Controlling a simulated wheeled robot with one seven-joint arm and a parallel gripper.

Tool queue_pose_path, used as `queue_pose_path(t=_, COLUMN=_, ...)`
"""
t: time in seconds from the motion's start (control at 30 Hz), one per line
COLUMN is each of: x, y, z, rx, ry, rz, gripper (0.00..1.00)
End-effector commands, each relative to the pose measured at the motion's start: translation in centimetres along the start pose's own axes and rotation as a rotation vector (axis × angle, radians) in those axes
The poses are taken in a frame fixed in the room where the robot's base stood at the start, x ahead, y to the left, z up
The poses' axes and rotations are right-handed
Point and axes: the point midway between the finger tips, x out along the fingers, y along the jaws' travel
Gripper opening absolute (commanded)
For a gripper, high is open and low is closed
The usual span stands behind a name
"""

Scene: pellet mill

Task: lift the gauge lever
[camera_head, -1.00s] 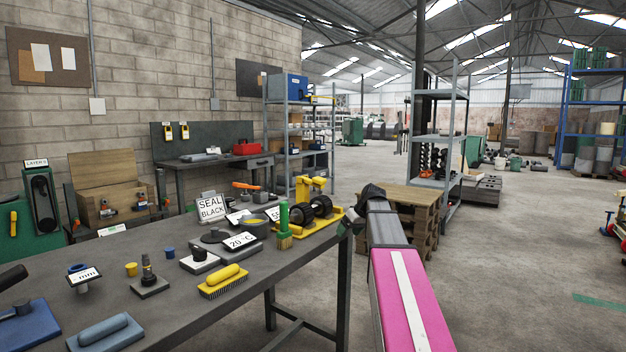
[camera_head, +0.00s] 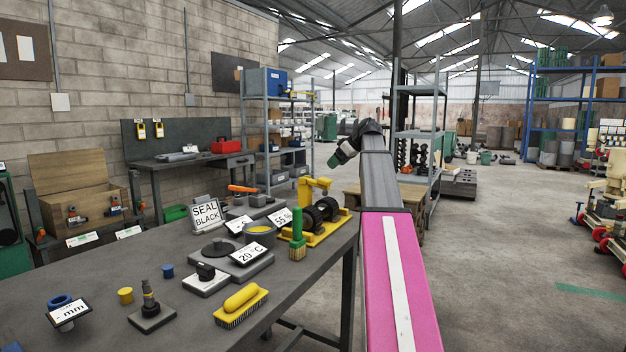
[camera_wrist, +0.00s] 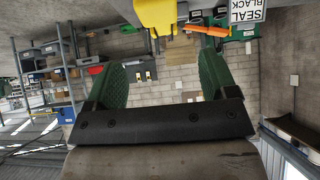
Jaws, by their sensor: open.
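No part can be surely picked out as the gauge lever. A small display marked "- mm" (camera_head: 68,312) stands at the near left of the bench, with a blue ring (camera_head: 60,301) behind it. A black-stemmed device (camera_head: 150,299) stands on a dark base to its right. An orange handle (camera_head: 242,188) sticks out at the bench's far side; it also shows in the wrist view (camera_wrist: 205,29). My gripper (camera_head: 338,158) is raised beyond the bench's far right end. In the wrist view its green fingers (camera_wrist: 161,80) are spread apart with nothing between them.
The bench (camera_head: 85,338) also holds a yellow-handled brush (camera_head: 240,303), a green brush (camera_head: 297,238), a yellow stand (camera_head: 318,190) with black dumbbell-like rollers, and a "SEAL BLACK" sign (camera_head: 207,214). A wooden pallet stack lies behind my arm.

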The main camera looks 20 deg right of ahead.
Motion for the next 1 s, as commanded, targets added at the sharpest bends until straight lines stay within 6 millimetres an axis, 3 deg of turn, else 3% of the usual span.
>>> queue_pose_path(t=0.6, x=9.2, y=0.0, z=0.0, rx=0.001, ry=-0.001, rz=-0.001, gripper=0.79)
queue_pose_path(t=1.0, x=10.6, y=0.0, z=0.1, rx=0.002, ry=-0.001, rz=0.001, gripper=0.79)
